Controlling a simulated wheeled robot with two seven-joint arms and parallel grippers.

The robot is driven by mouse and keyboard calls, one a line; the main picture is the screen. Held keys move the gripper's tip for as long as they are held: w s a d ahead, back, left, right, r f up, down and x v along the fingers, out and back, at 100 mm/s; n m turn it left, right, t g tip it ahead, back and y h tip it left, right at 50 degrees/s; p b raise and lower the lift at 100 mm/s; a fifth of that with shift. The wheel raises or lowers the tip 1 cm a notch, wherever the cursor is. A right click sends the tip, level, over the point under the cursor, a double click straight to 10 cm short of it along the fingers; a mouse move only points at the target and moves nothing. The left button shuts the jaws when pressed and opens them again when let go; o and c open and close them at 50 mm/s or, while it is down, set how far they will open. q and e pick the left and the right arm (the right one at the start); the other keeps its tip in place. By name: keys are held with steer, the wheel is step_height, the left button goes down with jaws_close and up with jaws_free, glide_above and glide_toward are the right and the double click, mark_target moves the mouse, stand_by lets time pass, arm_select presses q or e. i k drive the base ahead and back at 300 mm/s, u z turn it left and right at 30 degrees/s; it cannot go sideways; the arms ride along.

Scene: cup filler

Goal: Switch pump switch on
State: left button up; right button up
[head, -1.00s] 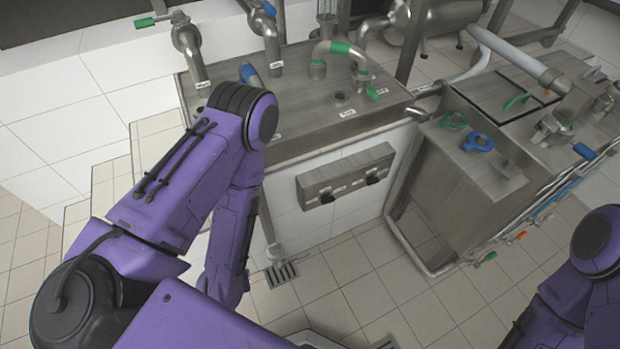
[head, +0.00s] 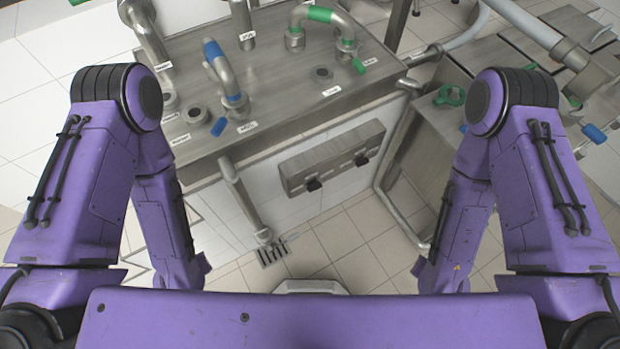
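A grey metal switch box (head: 335,158) is mounted on the white tiled front below the steel counter. It carries two black rotary switches, the left switch (head: 313,184) and the right switch (head: 361,159). Small labels sit beside them but are too small to read. Which one is the pump switch, and how each is set, I cannot tell. My left and right arms hang down at the two sides of the head view, apart from the box. Both grippers are out of view.
The steel counter (head: 290,100) carries curved pipes with green and blue parts. A slanted metal pipe (head: 243,198) runs down to a floor drain (head: 272,251), left of the switch box. Steel equipment with a green handle (head: 449,95) stands at the right. Tiled floor is open before the box.

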mark_target(313, 185)
steer(key=u, duration=1.2)
steer(key=k, duration=0.95)
steer(key=z, duration=1.3)
